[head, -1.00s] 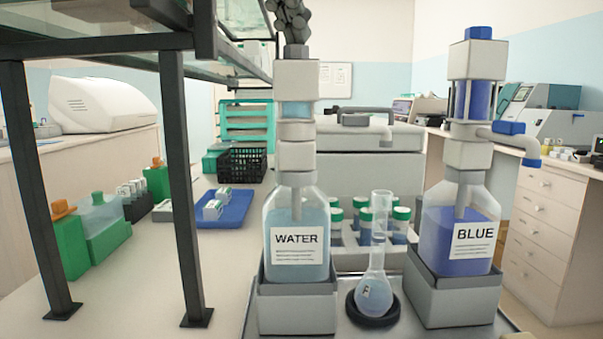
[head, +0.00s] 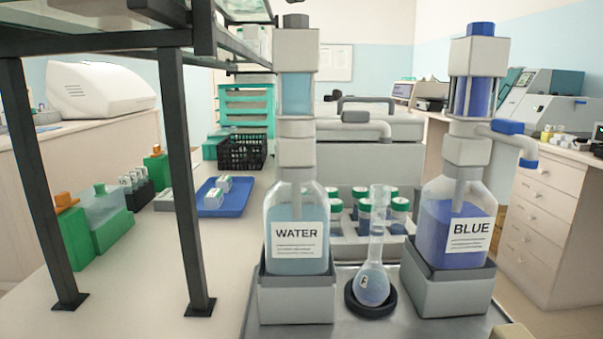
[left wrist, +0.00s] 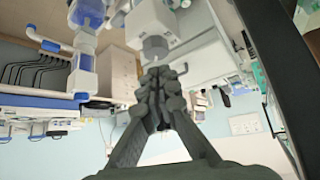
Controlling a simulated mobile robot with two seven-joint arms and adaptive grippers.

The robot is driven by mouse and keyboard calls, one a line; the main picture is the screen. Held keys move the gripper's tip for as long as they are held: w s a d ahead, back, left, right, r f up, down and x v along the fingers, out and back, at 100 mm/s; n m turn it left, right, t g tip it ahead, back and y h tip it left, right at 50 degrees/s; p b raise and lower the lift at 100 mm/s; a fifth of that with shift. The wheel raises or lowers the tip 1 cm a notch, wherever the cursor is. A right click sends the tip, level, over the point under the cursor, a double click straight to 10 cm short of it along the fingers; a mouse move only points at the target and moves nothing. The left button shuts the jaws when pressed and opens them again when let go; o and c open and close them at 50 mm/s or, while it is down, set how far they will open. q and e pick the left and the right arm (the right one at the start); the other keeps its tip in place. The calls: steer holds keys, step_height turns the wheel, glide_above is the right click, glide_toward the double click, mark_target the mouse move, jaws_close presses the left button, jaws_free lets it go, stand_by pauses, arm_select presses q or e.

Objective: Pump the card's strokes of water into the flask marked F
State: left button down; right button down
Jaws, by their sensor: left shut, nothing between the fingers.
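The WATER bottle (head: 296,265) stands in a grey holder, with a white pump and a grey top knob (head: 296,21). Its pump head is raised, with a tall pale-blue section below it. Its grey-capped spout (head: 365,128) reaches right, ending above the flask. The flask marked F (head: 371,287) stands upright in a dark ring; its liquid level is unclear. My left gripper (left wrist: 157,76) shows in the left wrist view, shut and empty, its tips close to a grey knob (left wrist: 154,46); contact cannot be told. My right gripper is not in view. No stroke card is readable.
The BLUE bottle (head: 455,235) with its own pump stands right of the flask. Several green-capped jars (head: 397,210) stand behind the flask. A dark-legged shelf (head: 180,170) stands at the left. A blue tray (head: 226,194) lies beyond it.

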mark_target(293, 24)
arm_select(q)
steer(key=shift+f, duration=0.2)
steer(key=shift+f+b, duration=1.7)
steer(key=shift+f, duration=0.7)
step_height(293, 24, up, 3)
steer(key=p, duration=0.3)
steer(key=shift+f, duration=0.1)
steer(key=shift+r, duration=1.15)
steer(key=shift+r, duration=0.1)
